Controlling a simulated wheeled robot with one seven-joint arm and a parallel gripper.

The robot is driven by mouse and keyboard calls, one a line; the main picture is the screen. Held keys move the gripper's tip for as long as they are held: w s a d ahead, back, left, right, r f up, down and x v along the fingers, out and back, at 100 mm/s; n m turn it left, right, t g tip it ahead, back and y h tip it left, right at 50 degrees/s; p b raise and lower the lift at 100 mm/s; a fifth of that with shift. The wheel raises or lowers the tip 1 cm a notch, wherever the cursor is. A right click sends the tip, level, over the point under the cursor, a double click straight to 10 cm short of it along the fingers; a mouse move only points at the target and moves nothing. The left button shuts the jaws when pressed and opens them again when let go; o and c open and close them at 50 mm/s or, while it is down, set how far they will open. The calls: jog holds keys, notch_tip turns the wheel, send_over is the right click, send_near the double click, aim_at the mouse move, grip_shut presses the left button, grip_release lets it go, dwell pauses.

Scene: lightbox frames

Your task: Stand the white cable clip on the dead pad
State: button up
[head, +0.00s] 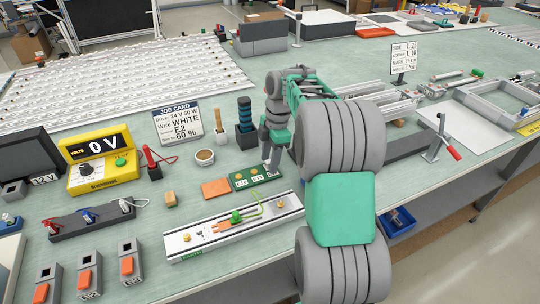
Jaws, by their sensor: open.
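A black block (92,220) at the left carries several small clips in a row. The one at its right end looks white (128,204), with a pale lead; this seems to be the white cable clip. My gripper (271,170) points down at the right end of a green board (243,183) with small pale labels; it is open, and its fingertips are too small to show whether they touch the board. A flat orange pad (215,188) lies left of the board. I cannot tell which surface is the dead pad.
A yellow meter (99,162) reads 0 V beside a job card (178,122). A cup (205,157), tool holders and a wooden block (170,198) stand nearby. A pale rail (190,246) lies in front. Several orange switches line the front left.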

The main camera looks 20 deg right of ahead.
notch_tip(320, 180, up, 12)
jog(key=d+p, duration=0.2)
jog(key=p, duration=0.3)
jog(key=s+a+r+m+t, duration=0.1)
jog(key=s+a+m, duration=0.2)
jog(key=a, duration=0.2)
jog(key=s+a+r+m, duration=0.2)
jog(key=a+m, duration=0.1)
jog(key=a, duration=0.1)
jog(key=s+a+f+m+t+h, duration=0.1)
jog(key=s+a+f+m, duration=0.1)
jog(key=s+m, duration=0.4)
jog(key=s+a+f+m+t, duration=0.1)
jog(key=s+a+f+m, duration=0.2)
jog(key=s, duration=0.7)
notch_tip(320, 180, down, 2)
jog(key=m, duration=0.2)
jog(key=shift+m+h, duration=0.4)
jog(key=shift+s, duration=0.15)
